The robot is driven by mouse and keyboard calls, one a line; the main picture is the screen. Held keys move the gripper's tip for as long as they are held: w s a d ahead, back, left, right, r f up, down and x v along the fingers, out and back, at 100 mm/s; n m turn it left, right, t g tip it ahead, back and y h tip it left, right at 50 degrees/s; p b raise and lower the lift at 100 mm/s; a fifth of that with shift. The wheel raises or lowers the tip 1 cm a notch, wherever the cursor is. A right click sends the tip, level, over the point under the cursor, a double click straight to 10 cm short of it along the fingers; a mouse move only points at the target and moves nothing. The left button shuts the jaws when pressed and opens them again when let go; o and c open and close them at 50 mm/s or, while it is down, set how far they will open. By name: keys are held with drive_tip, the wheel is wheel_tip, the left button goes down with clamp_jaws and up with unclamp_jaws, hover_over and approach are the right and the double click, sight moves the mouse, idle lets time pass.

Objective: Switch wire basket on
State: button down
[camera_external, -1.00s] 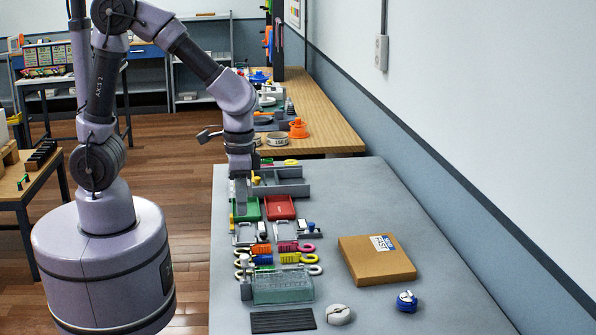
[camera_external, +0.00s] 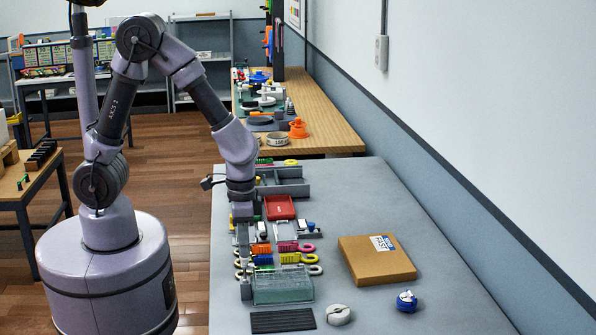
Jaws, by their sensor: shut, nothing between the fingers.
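No part in view is plainly marked as the wire basket or its switch. A translucent greenish box with a ribbed top (camera_external: 283,288) stands near the front of the grey bench, and a narrow grey upright piece (camera_external: 246,289) is at its left side. A pale wire-like frame (camera_external: 285,231) stands farther back, with a small blue-topped part (camera_external: 311,227) to its right. My gripper (camera_external: 243,252) points down over the bench's left side, just behind the grey upright piece. Its fingers look shut and empty. Whether they touch anything is unclear.
A red tray (camera_external: 280,208) and several coloured padlock-like pieces (camera_external: 289,259) lie close by. A cardboard box (camera_external: 376,260), a white round item (camera_external: 339,315) and a blue one (camera_external: 407,301) sit to the right. A dark ribbed mat (camera_external: 283,320) lies in front. The bench's right side is mostly clear.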

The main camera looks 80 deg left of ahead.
sight(243, 265)
wheel_tip(243, 265, down, 5)
drive_tip(key=b, duration=0.3)
drive_tip(key=shift+r+b, duration=0.15)
drive_tip(key=shift+b, duration=0.2)
drive_tip(key=shift+s+r, duration=0.15)
drive_tip(key=shift+s, duration=0.15)
drive_tip(key=shift+w, duration=0.1)
wheel_tip(243, 265, up, 14)
drive_tip(key=p, duration=0.7)
drive_tip(key=shift+w+r+p, duration=0.2)
drive_tip(key=shift+p, duration=0.15)
